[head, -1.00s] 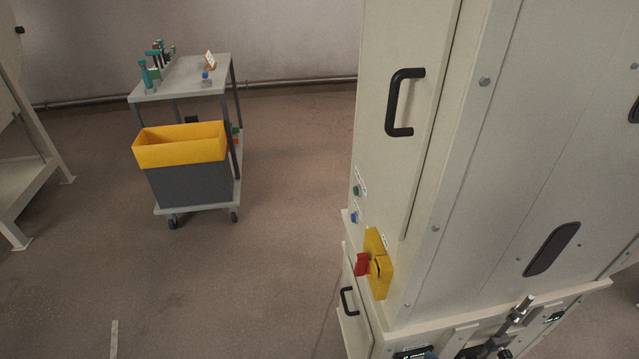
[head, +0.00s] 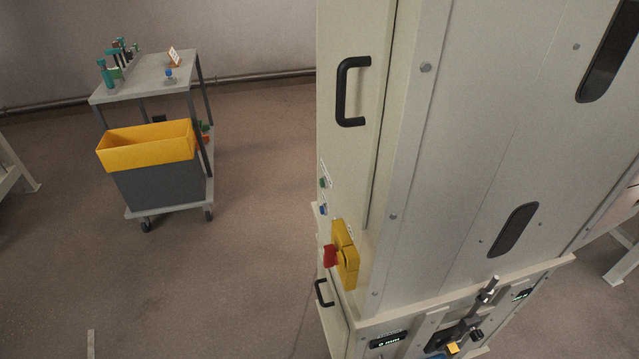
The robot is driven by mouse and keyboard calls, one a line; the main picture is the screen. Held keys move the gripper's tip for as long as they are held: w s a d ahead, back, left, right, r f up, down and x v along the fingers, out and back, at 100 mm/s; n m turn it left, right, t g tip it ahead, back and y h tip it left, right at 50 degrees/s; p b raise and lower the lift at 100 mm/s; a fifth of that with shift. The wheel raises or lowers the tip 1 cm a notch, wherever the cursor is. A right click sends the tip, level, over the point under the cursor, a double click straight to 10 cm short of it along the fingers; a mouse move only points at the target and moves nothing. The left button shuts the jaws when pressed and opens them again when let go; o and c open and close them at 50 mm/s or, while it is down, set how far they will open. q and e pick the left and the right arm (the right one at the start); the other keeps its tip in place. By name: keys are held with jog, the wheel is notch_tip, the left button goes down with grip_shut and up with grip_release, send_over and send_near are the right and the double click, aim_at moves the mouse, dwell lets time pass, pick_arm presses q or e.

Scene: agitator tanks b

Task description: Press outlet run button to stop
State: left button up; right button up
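A tall cream cabinet (head: 470,130) stands close on the right. Its narrow left face carries a small green button (head: 323,182) with a blue button (head: 323,209) just below it. Small labels sit beside them, too small to read, so I cannot tell which one is the outlet run button. Below them is a yellow switch plate (head: 347,262) with a red knob (head: 329,256). Neither of my grippers shows in the head view.
A lit display (head: 388,341) and a metal lever fitting (head: 488,290) are on the cabinet's low front. A trolley (head: 150,82) with a yellow-topped grey bin (head: 160,185) stands at left. The floor between trolley and cabinet is clear.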

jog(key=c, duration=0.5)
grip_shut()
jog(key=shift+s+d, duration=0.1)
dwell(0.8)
